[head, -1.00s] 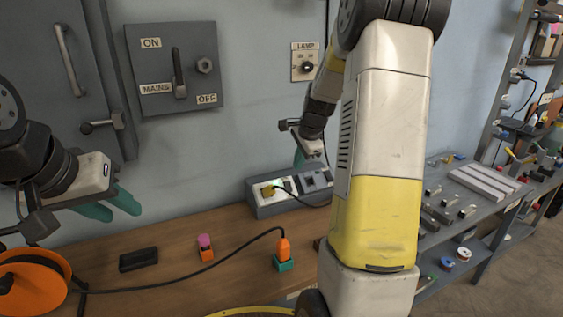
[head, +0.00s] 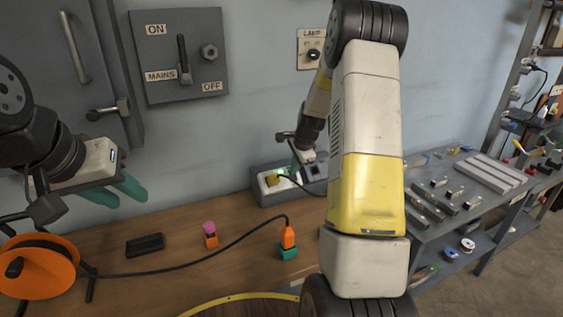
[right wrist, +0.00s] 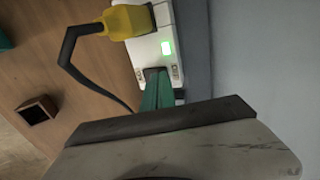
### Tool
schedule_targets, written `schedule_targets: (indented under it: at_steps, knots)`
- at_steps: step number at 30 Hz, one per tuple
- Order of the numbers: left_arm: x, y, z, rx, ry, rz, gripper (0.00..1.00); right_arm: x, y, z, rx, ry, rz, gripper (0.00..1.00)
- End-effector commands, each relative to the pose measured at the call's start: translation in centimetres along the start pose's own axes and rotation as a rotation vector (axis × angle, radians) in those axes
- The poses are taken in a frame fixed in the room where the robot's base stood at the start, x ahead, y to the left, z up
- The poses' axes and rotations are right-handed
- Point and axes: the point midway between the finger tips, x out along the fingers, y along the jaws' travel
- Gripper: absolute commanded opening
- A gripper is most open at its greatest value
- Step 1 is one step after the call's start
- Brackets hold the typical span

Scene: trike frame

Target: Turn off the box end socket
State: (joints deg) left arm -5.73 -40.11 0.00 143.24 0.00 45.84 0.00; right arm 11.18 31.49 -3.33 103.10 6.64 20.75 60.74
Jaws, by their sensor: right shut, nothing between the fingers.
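The grey socket box (head: 262,192) stands at the back of the bench against the wall. A yellow plug (head: 272,180) with a black cable sits in its white socket plate. In the right wrist view the fingertips (right wrist: 154,74) are over the plate beside a switch; contact cannot be told. My left gripper (head: 118,193) is open and empty, left of the box.
A mains switch box (head: 180,55) and lamp switch (head: 311,48) are on the wall. An orange cable reel (head: 38,265), a black block (head: 145,245), a pink-topped orange piece (head: 210,234) and an orange connector (head: 288,237) are on the bench. My right arm hides the bench's right end.

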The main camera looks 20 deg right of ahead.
Motion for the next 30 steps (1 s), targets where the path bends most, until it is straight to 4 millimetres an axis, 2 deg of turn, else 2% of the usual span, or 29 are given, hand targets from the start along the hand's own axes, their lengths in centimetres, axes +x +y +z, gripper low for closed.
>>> schedule_targets:
  at_steps: [6,13,30]
  knots:
    - [0.0,0.0,0.0,0.0,0.0,0.0,0.36,0.9,-0.7,0.1,-0.001,0.0,0.001,0.0]
    - [0.0,0.0,0.0,0.0,0.0,0.0,0.36,0.7,-0.5,0.0,0.0,0.0,0.001,0.0]
    - [0.0,0.0,0.0,0.0,0.0,0.0,0.36,0.4,1.0,0.0,0.0,0.0,0.0,0.0]
